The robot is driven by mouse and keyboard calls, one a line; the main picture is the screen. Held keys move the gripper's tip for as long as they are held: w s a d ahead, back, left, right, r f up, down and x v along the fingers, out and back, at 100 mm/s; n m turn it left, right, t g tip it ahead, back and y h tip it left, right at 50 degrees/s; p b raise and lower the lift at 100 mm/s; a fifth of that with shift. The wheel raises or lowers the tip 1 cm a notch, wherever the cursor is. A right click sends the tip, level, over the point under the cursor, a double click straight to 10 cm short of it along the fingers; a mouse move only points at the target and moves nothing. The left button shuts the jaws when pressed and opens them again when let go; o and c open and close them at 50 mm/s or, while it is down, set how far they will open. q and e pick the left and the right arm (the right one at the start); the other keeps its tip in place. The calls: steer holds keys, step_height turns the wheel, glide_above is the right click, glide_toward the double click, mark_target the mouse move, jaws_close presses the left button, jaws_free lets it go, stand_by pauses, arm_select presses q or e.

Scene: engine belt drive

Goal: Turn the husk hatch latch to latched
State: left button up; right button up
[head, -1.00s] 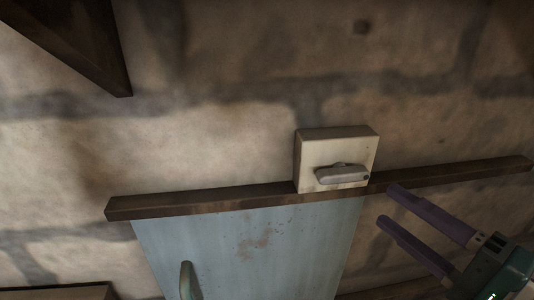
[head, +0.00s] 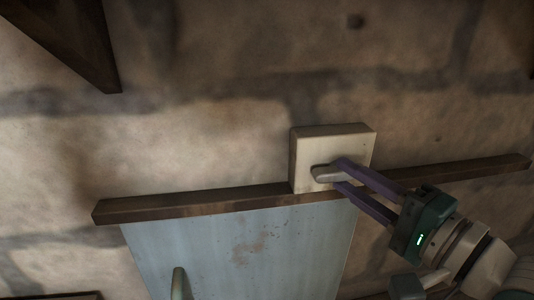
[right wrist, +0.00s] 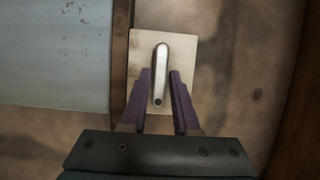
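The hatch latch is a pale box plate (head: 310,150) on the stone wall with a grey lever handle (head: 322,173) on its face. In the head view the lever lies roughly level, along the plate's lower part. My right gripper (head: 338,173) has its purple fingers at the lever's right end. In the right wrist view the lever (right wrist: 161,70) stands between the two open fingers of the right gripper (right wrist: 160,75), with a small gap visible on each side. The blue hatch panel (head: 230,250) is below the latch. My left gripper is not in view.
A dark wooden rail (head: 190,202) runs across the wall at the panel's top edge, beside the latch plate. A panel handle (head: 178,284) sticks out at the lower left. A dark wooden beam (head: 75,40) hangs at the upper left.

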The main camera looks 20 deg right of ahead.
jaws_close()
steer(key=n+g+h+p, duration=0.1)
steer(key=n+p, duration=0.3)
steer(key=p, duration=0.1)
steer(key=n+g+h+p, duration=0.2)
steer(key=n+p, duration=0.2)
steer(key=p, duration=0.2)
steer(key=a+r+n+g+h+p, duration=0.1)
steer(key=n+h+p, duration=0.1)
steer(key=n+p, duration=0.2)
steer(key=shift+w+p, duration=0.1)
steer(key=shift+p, duration=0.6)
steer(key=shift+n+g+h, duration=0.3)
steer(key=shift+n+h, duration=0.1)
steer(key=shift+n, duration=0.3)
